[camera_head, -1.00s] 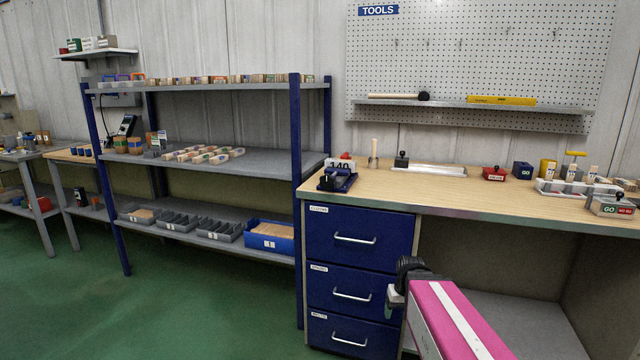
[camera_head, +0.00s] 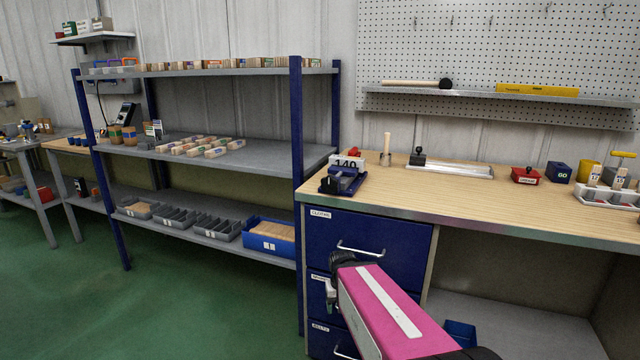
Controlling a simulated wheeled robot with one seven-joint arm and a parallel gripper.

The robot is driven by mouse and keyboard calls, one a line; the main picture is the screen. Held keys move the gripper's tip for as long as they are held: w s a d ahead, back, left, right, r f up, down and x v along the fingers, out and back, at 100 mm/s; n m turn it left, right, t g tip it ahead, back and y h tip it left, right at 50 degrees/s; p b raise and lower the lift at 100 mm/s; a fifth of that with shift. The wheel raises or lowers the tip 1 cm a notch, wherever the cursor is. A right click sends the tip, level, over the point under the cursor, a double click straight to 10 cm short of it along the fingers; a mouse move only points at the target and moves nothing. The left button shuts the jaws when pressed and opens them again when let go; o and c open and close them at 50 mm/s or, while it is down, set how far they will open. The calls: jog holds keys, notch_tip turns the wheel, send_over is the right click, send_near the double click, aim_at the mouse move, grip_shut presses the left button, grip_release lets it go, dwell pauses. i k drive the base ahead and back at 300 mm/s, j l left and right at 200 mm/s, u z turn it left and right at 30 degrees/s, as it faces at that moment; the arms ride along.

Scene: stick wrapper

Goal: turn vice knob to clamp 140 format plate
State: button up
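The blue vice (camera_head: 342,183) stands at the left front corner of the wooden workbench. A white plate marked 140 (camera_head: 347,163) stands upright at the vice; whether it sits between the jaws is too small to tell. A small red part shows just behind the plate. The vice knob cannot be made out clearly. My gripper (camera_head: 333,292) is at the end of my pink arm, in front of the blue drawers, below and in front of the vice and apart from it. Its fingers are small and partly hidden, so I cannot tell their opening.
The workbench (camera_head: 480,200) has a bare middle. A black-knobbed metal plate (camera_head: 450,168), a red box (camera_head: 526,175) and a blue block (camera_head: 559,172) stand further back. Drawer handles (camera_head: 360,250) stick out near my arm. A blue-post shelf (camera_head: 297,160) stands to the left.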

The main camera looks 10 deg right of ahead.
aim_at(329, 183)
jog(key=k, duration=0.6)
jog(key=k+l+u, duration=0.2)
jog(key=k+l, duration=0.05)
jog(key=l, duration=0.1)
